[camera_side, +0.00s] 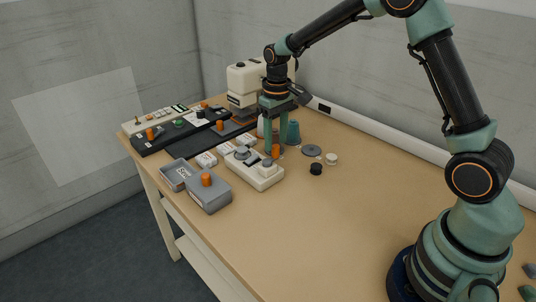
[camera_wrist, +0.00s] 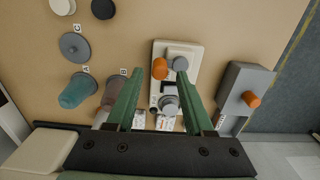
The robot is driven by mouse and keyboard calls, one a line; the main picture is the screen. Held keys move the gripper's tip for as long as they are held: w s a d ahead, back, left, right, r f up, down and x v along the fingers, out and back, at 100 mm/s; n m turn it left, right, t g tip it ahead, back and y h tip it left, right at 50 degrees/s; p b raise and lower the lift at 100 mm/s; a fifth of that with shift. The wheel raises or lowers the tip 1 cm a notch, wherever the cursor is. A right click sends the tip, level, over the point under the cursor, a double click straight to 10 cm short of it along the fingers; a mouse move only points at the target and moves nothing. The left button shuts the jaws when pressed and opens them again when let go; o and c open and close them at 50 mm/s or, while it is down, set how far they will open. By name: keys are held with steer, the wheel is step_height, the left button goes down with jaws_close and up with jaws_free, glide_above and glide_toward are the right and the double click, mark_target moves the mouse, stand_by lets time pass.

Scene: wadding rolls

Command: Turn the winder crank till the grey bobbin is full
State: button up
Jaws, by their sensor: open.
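The winder has a cream base (camera_side: 252,175), also in the wrist view (camera_wrist: 190,50), with an orange crank knob (camera_wrist: 160,68) beside a grey round hub (camera_wrist: 180,63) at one end. A grey bobbin (camera_wrist: 169,104) stands at its other end, and in the side view (camera_side: 242,153); how much is wound on it is too small to tell. My gripper (camera_wrist: 160,73) is open, its green fingers pointing down over the winder. In the wrist view the knob lies between the fingertips; I cannot tell whether either touches it. In the side view the fingers partly hide the knob (camera_side: 276,150).
A teal cone (camera_wrist: 78,90), a brown cone (camera_wrist: 114,92) and a grey disc (camera_wrist: 75,46) stand left in the wrist view. A grey box (camera_side: 208,195) with an orange knob is beside the winder. A cream machine (camera_side: 243,78) stands behind.

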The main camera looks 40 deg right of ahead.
mark_target(276, 145)
steer(key=shift+f, duration=1.55)
jaws_close()
steer(key=shift+s+a, duration=0.2)
steer(key=shift+s, duration=0.3)
steer(key=shift+s+a, duration=0.15)
steer(key=shift+s, duration=0.3)
